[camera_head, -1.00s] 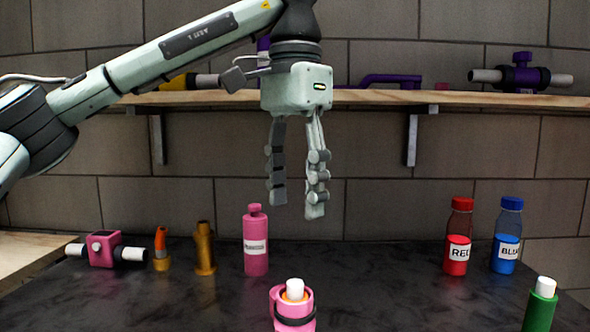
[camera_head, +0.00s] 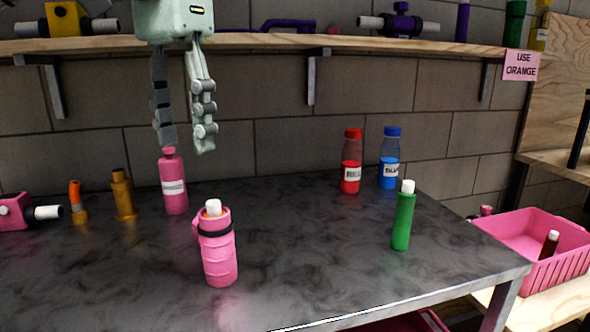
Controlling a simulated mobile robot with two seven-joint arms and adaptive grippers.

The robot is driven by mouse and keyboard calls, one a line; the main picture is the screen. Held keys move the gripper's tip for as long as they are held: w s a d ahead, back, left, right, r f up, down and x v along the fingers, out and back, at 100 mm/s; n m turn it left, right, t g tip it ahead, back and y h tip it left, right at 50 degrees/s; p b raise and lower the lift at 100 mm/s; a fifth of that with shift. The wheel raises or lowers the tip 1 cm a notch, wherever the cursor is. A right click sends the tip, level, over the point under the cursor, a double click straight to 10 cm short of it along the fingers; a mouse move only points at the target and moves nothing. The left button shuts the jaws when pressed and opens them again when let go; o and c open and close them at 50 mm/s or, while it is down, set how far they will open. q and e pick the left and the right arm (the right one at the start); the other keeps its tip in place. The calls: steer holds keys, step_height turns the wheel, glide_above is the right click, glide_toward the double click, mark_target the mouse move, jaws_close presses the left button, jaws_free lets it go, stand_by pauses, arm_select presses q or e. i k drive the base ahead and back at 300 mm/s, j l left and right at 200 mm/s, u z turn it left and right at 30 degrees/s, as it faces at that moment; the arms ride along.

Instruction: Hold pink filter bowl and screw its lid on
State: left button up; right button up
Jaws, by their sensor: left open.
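The pink filter bowl (camera_head: 219,262) stands upright on the dark table, with a black band round it. A white-topped filter (camera_head: 213,207) sticks out of its orange-rimmed mouth. My left gripper (camera_head: 184,140) hangs fingers down in front of the wall, above and behind the bowl in the picture. My right gripper is not in view.
A pink labelled bottle (camera_head: 173,187) stands below the left gripper, beside orange parts (camera_head: 123,196). Red (camera_head: 351,172) and blue (camera_head: 389,172) bottles stand at the back, a green cylinder (camera_head: 403,222) at right. A pink basket (camera_head: 545,262) is beyond the table's right edge.

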mark_target(216, 235)
steer(key=k, duration=1.25)
